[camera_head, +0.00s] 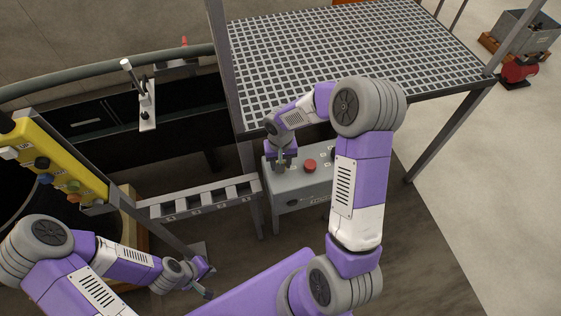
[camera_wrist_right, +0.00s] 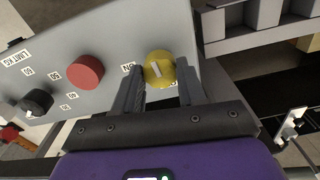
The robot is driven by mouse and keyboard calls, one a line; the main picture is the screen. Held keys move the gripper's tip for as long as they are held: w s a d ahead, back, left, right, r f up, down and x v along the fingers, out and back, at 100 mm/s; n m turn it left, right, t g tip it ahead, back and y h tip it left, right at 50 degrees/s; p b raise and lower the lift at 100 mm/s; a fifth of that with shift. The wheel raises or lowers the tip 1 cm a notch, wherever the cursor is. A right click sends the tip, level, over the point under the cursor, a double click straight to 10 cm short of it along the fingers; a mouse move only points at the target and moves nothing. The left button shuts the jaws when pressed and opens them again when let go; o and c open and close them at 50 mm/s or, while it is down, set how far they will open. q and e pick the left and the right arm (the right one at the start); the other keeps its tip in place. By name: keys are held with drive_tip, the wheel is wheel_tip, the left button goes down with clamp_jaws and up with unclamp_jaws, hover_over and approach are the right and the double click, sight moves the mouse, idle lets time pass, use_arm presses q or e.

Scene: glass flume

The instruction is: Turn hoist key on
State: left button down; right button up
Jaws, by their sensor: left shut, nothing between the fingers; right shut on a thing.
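The hoist key is a round yellow knob (camera_wrist_right: 159,68) with a pale bar across it, on the face of a grey control box (camera_wrist_right: 115,45). An "ON" label sits beside it. My right gripper (camera_wrist_right: 160,86) has its fingers on both sides of the knob and is shut on it. In the head view the right gripper (camera_head: 281,163) reaches down to the left end of the box (camera_head: 305,185), hiding the knob. My left gripper (camera_head: 208,285) is shut and empty at lower left, low and away from the box.
A red button (camera_wrist_right: 85,70) and a black knob (camera_wrist_right: 37,101) are on the same panel. A grated platform (camera_head: 340,55) overhangs behind the box. A slotted rack (camera_head: 200,198) and a yellow pendant (camera_head: 55,160) with buttons stand left. Open floor (camera_head: 465,170) lies right.

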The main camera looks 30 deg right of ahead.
drive_tip(key=n, duration=0.4)
drive_tip(key=n+p, duration=0.1)
drive_tip(key=n, duration=0.3)
drive_tip(key=shift+n, duration=0.4)
drive_tip(key=n+p, duration=0.1)
drive_tip(key=n, duration=0.3)
drive_tip(key=shift+n+p, duration=0.7)
drive_tip(key=shift+n, duration=1.4)
drive_tip(key=o, duration=1)
drive_tip(key=shift+o, duration=0.2)
